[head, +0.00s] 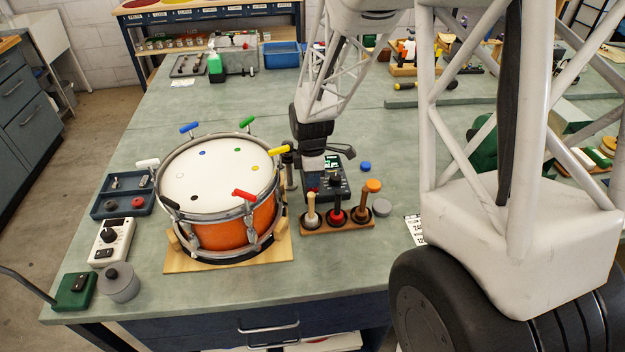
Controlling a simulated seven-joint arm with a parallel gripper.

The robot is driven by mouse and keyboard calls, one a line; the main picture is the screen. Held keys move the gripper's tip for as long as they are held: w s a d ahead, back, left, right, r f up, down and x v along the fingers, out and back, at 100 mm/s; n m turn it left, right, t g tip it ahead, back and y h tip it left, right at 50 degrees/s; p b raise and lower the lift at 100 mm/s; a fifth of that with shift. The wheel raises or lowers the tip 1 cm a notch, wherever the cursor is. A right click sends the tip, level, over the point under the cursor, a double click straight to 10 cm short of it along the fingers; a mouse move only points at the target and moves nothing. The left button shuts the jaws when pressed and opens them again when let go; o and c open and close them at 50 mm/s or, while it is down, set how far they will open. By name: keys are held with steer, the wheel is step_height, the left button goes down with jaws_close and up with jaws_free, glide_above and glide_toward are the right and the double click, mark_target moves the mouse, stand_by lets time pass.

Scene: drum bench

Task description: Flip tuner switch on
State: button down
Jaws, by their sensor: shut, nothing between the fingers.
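A dark boxy device with a small green screen, which looks like the tuner (340,186), stands on the bench right of the drum. Its switch is too small or hidden to make out, so its position cannot be told. My gripper (313,168) points down over the back left part of this device, shut and empty. The arm's end covers part of the device, and I cannot tell whether the fingertips touch it.
An orange drum (235,220) with coloured keys stands close left on a wooden base. A wooden rack (338,228) holding several mallets stands in front of the device. A white control box (110,242) and blue tray (107,206) sit at left.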

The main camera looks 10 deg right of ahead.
steer(key=shift+w+r, duration=0.3)
steer(key=shift+w, duration=0.2)
steer(key=shift+r, duration=0.35)
steer(key=shift+s+r, duration=0.3)
steer(key=shift+r, duration=0.3)
steer(key=shift+s+r, duration=0.25)
steer(key=shift+r, duration=0.35)
step_height(320, 180, up, 10)
steer(key=s, duration=0.1)
steer(key=shift+s, duration=0.3)
steer(key=shift+r, duration=0.15)
steer(key=s+d+r+m+t, duration=0.1)
steer(key=s+d+r+m, duration=0.2)
steer(key=s+m, duration=0.3)
steer(key=s+d+r+m+t, duration=0.1)
steer(key=s+d+r+m, duration=0.2)
steer(key=s, duration=0.9)
steer(key=s+d+r+m+t, duration=0.2)
steer(key=s+d+r+m, duration=0.1)
steer(key=s+m, duration=0.6)
steer(key=shift+s, duration=0.55)
